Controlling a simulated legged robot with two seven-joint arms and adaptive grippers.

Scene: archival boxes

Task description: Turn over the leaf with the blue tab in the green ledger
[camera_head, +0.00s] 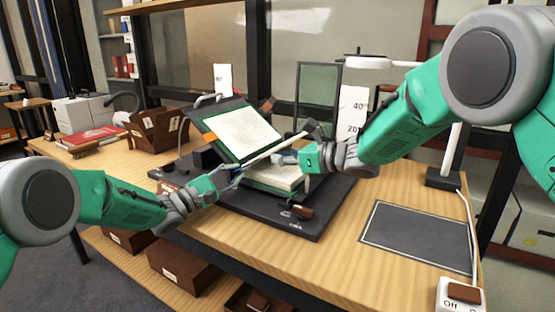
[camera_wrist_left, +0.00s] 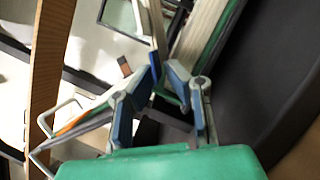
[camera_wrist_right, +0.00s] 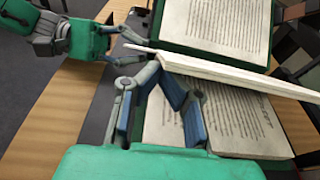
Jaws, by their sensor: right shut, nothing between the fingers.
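The green ledger (camera_head: 240,157) lies open on a black cradle (camera_head: 300,223). One leaf (camera_head: 278,147) stands raised, nearly edge-on, between the tilted left page (camera_head: 243,133) and the lower right page (camera_head: 275,177). In the left wrist view its blue tab (camera_wrist_left: 154,74) shows by the fingertips of my left gripper (camera_wrist_left: 163,72). That gripper (camera_head: 236,174) is at the leaf's near-left end; I cannot tell if it grips it. My right gripper (camera_head: 282,158) is shut and empty, fingertips close against the leaf's right-hand side, also in the right wrist view (camera_wrist_right: 157,70).
An orange tab (camera_head: 211,140) shows at the left page's edge. Brown boxes (camera_head: 157,130) stand at the left, a lamp (camera_head: 444,177) at the right. A dark mat (camera_head: 418,236) lies bare, right of the cradle. A switch box (camera_head: 460,296) is at the front right.

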